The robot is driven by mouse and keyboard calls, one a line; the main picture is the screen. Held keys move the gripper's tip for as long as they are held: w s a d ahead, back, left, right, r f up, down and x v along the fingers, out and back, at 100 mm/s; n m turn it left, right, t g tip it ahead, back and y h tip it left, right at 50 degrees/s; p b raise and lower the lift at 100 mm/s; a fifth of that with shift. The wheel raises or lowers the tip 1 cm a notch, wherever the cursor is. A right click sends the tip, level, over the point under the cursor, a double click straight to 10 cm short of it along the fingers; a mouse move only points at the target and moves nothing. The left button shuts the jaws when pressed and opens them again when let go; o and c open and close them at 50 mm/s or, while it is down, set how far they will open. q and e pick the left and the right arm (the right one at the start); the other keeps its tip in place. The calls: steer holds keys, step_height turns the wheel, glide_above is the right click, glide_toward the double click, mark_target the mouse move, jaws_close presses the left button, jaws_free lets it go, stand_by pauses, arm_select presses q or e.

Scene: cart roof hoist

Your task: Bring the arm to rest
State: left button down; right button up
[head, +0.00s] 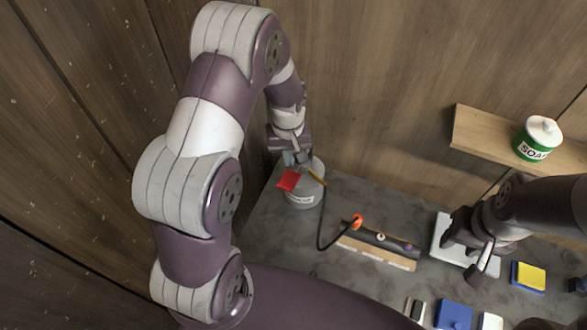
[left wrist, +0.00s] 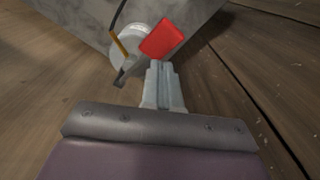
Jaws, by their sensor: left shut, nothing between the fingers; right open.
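My left gripper (head: 297,159) is at the far left end of the grey counter, just above a pale labelled canister (head: 302,196). In the left wrist view its fingers (left wrist: 162,72) are together with nothing between them. A red flat piece (head: 288,180) and a yellow-brown stick (head: 317,177) stick up from the canister, close to the fingertips. Whether the fingers touch them I cannot tell. My right gripper (head: 470,257) is open over a white board (head: 440,254) at the right; its fingertips are partly hidden by the wrist.
A black curved cord (head: 320,238) with an orange end (head: 357,221) lies by a wooden strip (head: 376,254). A blue block (head: 453,315) and a yellow sponge (head: 530,276) are at front right. A shelf (head: 483,138) holds a green soap tub (head: 538,140). Wooden walls stand close behind and left.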

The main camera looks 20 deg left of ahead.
arm_select(q)
steer(key=shift+s+d+f+m, duration=0.1)
steer(key=shift+s+f+m, duration=0.05)
steer(key=shift+s+m, duration=0.95)
steer(key=s+d+f+m+b, duration=0.1)
steer(key=s+f+m+b, duration=0.1)
steer(key=s+b, duration=0.3)
steer(key=s+d+f+m+t+b, duration=0.1)
steer(key=s+f+b, duration=0.3)
steer(key=b, duration=0.8)
steer(key=shift+s+d+m, duration=0.25)
steer(key=shift+s+m, duration=0.25)
steer(key=shift+s, duration=0.3)
steer(key=shift+s+f, duration=0.1)
steer(key=shift+s, duration=0.05)
